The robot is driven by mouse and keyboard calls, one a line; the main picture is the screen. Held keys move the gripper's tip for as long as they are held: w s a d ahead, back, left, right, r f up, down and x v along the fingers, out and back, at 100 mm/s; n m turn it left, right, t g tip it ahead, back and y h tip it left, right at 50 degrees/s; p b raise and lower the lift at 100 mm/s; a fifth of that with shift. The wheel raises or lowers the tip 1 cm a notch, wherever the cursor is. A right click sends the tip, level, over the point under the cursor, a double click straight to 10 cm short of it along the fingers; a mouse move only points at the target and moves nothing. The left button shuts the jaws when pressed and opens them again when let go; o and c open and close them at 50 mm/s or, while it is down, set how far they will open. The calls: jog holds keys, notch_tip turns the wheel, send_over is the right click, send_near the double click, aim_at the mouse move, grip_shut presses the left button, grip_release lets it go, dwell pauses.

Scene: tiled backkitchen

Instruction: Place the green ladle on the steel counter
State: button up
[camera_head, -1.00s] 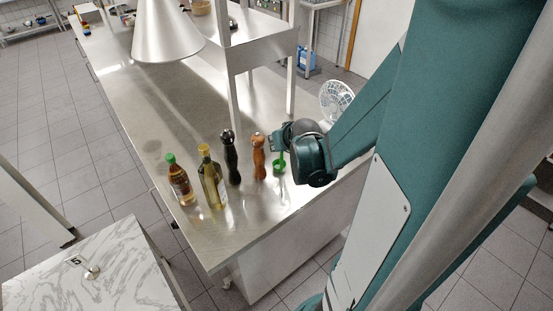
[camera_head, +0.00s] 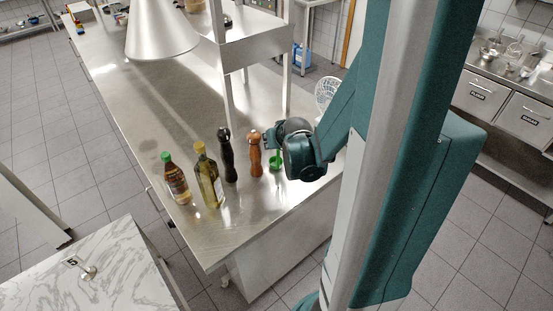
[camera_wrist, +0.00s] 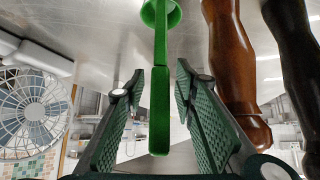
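The green ladle (camera_head: 275,161) is at the near right part of a steel island counter (camera_head: 175,120). Its bowl is at the counter surface and its handle rises toward my gripper. In the wrist view the ladle's handle (camera_wrist: 160,110) lies between my gripper's (camera_wrist: 158,85) two fingers. A gap shows on each side of the handle, so the fingers are open around it without visible contact. In the head view my gripper (camera_head: 280,140) is low over the counter beside the ladle, its fingertips partly hidden by the wrist.
A brown mill (camera_head: 255,155) stands close left of the ladle, then a black mill (camera_head: 227,155) and two bottles (camera_head: 208,178) (camera_head: 176,180). A white fan (camera_head: 326,92) is behind my arm. Another steel counter (camera_head: 500,95) with drawers is at right. Counter beyond the bottles is clear.

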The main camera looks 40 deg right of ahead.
jog(key=shift+c, duration=0.2)
grip_shut()
jog(key=shift+r, duration=0.2)
dwell(0.4)
notch_tip(320, 180, up, 10)
jog(key=p, duration=0.1)
jog(key=shift+f, duration=0.2)
dwell(0.5)
dwell(0.5)
